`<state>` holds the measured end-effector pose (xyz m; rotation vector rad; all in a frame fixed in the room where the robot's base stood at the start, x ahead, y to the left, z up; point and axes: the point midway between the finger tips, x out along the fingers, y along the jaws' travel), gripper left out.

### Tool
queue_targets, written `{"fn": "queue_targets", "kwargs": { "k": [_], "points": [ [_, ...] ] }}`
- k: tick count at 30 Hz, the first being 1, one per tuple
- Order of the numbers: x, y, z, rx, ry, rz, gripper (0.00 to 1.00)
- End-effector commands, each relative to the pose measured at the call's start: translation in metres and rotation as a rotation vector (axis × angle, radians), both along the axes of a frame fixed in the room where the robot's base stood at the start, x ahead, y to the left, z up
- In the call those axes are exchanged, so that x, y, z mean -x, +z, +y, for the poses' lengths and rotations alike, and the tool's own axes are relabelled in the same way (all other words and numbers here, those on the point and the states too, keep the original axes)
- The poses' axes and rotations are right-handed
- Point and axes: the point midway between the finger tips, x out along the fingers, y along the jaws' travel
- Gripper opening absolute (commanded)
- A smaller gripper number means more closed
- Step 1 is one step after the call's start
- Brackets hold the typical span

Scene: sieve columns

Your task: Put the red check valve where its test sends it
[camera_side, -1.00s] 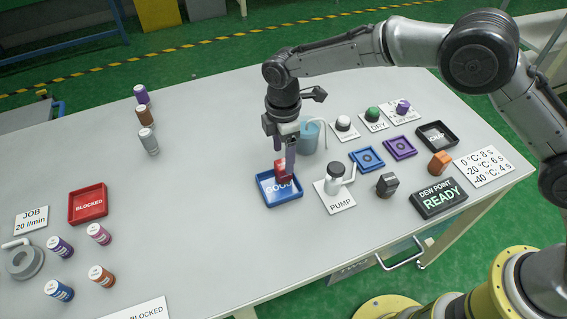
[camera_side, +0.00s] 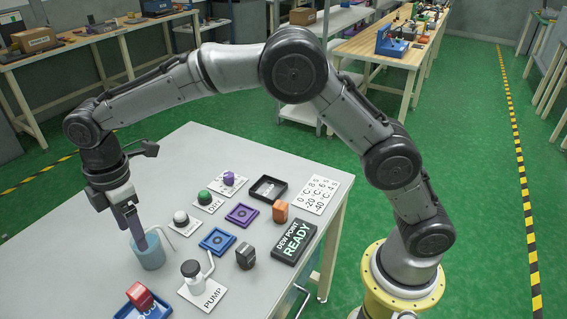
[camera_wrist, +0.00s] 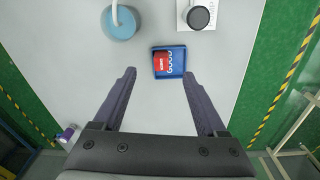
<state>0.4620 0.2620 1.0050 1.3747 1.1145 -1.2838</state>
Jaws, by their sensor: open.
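The red check valve (camera_side: 140,294) sits in the blue GOOD tray (camera_side: 122,313) at the bottom of the side view, where the frame cuts off part of the tray. In the wrist view the red valve (camera_wrist: 160,61) lies in the left part of the blue tray (camera_wrist: 179,71), covering part of its lettering. My gripper (camera_side: 139,242) is raised above the table, apart from the valve, and overlaps the light-blue cup in the side view. In the wrist view my gripper (camera_wrist: 159,75) is open and empty, its two fingers spread wide with the tray beyond the fingertips.
The light-blue cup (camera_side: 150,256) with a bent tube stands near the tray. The pump (camera_side: 191,274) is to the right.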

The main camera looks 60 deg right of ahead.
Motion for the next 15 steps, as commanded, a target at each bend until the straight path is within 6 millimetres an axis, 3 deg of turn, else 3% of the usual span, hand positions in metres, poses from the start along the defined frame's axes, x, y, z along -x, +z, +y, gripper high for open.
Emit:
{"fn": "queue_targets", "kwargs": {
  "k": [1,6,10,15],
  "points": [
    [0.007,0.024,-0.022,-0.016,-0.070,-0.024,0.74],
    [0.043,0.080,-0.090,-0.067,-0.329,-0.088,0.74],
    [0.082,0.109,-0.137,-0.110,-0.523,-0.137,0.74],
    [0.144,0.128,-0.190,-0.172,-0.775,-0.200,0.74]
  ]
}}
